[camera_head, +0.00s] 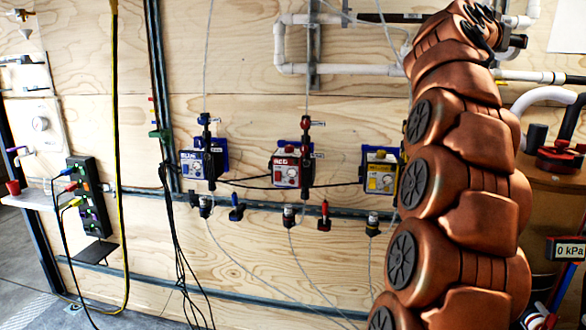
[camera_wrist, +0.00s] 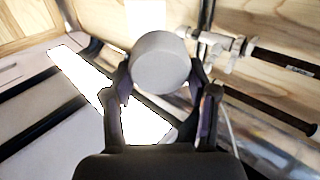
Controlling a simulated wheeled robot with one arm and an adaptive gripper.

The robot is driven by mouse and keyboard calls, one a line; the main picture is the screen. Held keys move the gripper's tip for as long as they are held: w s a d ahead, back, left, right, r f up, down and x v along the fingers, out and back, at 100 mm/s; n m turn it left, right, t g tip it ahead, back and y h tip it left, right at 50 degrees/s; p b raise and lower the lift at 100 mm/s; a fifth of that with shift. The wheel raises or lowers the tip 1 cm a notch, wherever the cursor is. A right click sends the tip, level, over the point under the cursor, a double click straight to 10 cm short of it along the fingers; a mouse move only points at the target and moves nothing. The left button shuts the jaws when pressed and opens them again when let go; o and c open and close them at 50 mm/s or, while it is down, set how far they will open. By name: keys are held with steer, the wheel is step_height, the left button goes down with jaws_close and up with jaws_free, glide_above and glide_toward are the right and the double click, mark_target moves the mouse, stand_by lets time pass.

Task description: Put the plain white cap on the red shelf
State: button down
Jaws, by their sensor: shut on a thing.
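The plain white cap (camera_wrist: 160,63) is a short white cylinder between the two fingers of my gripper (camera_wrist: 163,82) in the wrist view. My gripper is shut on it, with one dark finger on each side. In the head view my gripper end is at the top right, above the copper arm, and I cannot make out the cap there. I cannot tell which red part is the red shelf.
A blue unit (camera_head: 198,163) and a yellow unit (camera_head: 381,175) flank the red one. Cables and thin tubes hang across the wall. White pipes (camera_head: 345,69) run above. A white side shelf (camera_head: 32,200) with a red cup (camera_head: 13,187) is at far left.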

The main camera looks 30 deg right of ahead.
steer(key=w+a+f+n+t+y, duration=0.1)
steer(key=w+a+f+n+t, duration=0.1)
steer(key=w+f+t, duration=0.35)
steer(key=w+a+f+n+t+y, duration=0.25)
steer(key=w+f, duration=0.35)
steer(key=w, duration=0.4)
steer(key=w+a+f+n+t+y, duration=0.1)
steer(key=w+a+f+n+t, duration=0.15)
steer(key=w+f, duration=0.45)
steer(key=w+a+f+n+t+y, duration=0.5)
steer(key=w+a+f+n+y, duration=0.15)
steer(key=w+a+f, duration=0.5)
steer(key=w+a+f+n+t+y, duration=0.1)
steer(key=w+a+f+n+y, duration=0.3)
steer(key=a+f, duration=0.6)
steer(key=s+a+f+n+y, duration=0.2)
steer(key=a+f+y, duration=0.2)
steer(key=a, duration=0.8)
steer(key=s+a+f+n+y, duration=0.15)
steer(key=a+f+y, duration=0.3)
steer(key=a, duration=0.85)
steer(key=w+a+r+m+h+p, duration=0.3)
steer(key=w+a+r+h+p, duration=0.2)
steer(key=w+a+r+p, duration=0.1)
steer(key=w+a+r, duration=0.1)
steer(key=w+r, duration=0.1)
steer(key=w, duration=0.1)
steer(key=shift+w+r+m, duration=0.35)
steer(key=shift+m, duration=0.05)
